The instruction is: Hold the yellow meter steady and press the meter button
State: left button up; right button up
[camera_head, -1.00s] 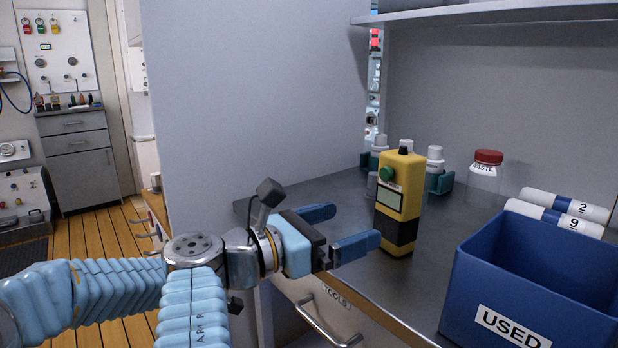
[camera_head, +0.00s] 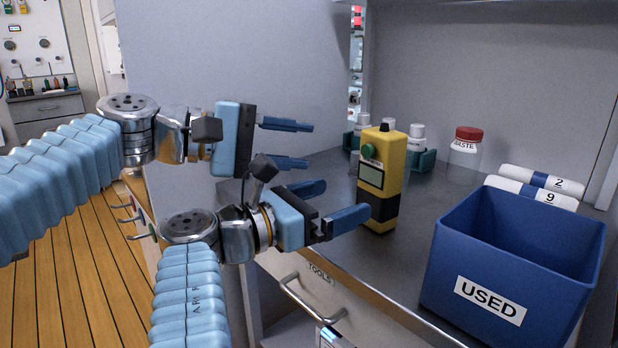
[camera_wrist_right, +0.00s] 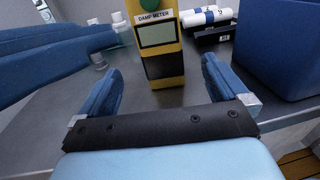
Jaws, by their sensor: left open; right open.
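The yellow meter (camera_head: 395,165) stands upright on the grey counter, with a dark band low on its body, a small screen and a green button (camera_head: 368,151) near its top. In the right wrist view the meter (camera_wrist_right: 165,70) is straight ahead, labelled DAMP METER, beyond the fingertips. My right gripper (camera_head: 336,203) is open, its fingers pointing at the meter's lower part, apart from it or nearly so. My left gripper (camera_head: 308,145) is open and higher, left of the meter, with empty space between its fingers. Left gripper fingers also show at the left of the right wrist view (camera_wrist_right: 60,50).
A blue bin (camera_head: 505,262) marked USED stands right of the meter at the counter's front. White cylinders (camera_head: 535,187) lie behind it. A red-lidded waste jar (camera_head: 465,145) and white-capped bottles (camera_head: 417,133) stand behind the meter. A grey wall panel (camera_head: 240,70) is at the left.

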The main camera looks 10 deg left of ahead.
aim_at(386, 182)
jog(key=x, duration=1.2)
jog(key=shift+w+d, duration=0.1)
jog(key=c, duration=1.2)
pick_arm(q)
grip_shut()
dwell(2.4)
